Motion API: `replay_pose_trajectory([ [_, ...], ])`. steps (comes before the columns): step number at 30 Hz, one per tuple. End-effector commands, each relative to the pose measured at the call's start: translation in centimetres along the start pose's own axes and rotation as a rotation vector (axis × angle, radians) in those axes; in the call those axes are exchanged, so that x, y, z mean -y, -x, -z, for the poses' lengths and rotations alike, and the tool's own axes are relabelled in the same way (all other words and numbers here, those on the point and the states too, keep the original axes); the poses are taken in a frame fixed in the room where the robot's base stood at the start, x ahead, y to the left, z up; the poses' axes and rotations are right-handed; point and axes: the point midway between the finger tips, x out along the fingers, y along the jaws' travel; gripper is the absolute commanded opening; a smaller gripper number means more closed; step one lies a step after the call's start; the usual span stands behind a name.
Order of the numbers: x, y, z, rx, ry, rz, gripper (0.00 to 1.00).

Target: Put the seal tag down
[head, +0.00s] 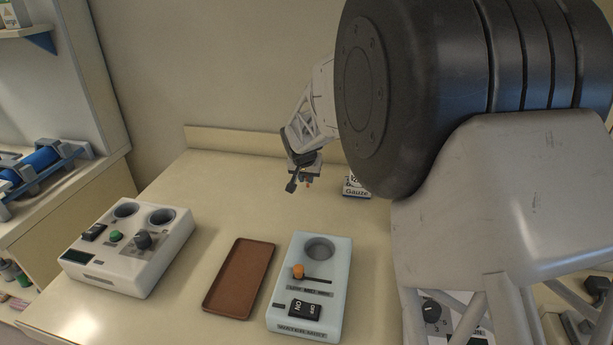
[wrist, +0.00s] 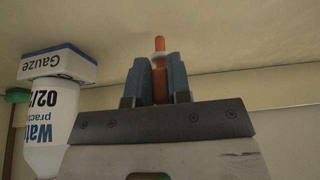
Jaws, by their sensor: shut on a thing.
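My gripper (head: 306,182) is above the back part of the counter, left of the gauze box. In the wrist view its two blue fingers (wrist: 158,78) are shut on a slim orange seal tag (wrist: 160,46). The tag sticks out past the fingertips and has a pale band near them. In the head view only a tiny orange bit of it shows at the fingertips. The tag appears held clear of the counter. A brown tray (head: 240,278) lies empty at the front middle of the counter.
A pale blue unit (head: 322,262) with an orange knob stands right of the tray. A white control box (head: 155,270) stands left of it. A gauze box (wrist: 58,64) and a water bottle (wrist: 48,120) are near my gripper. The counter behind the tray is bare.

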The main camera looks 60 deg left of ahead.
Motion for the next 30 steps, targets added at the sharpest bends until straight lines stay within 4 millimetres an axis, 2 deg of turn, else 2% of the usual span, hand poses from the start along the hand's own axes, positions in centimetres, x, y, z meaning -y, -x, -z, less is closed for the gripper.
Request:
replay_pose_trajectory([
  [29,0.0,-1.1,-0.4,0.0,0.0,0.0,0.0],
  [30,0.0,-1.1,-0.4,0.0,0.0,0.0,0.21],
])
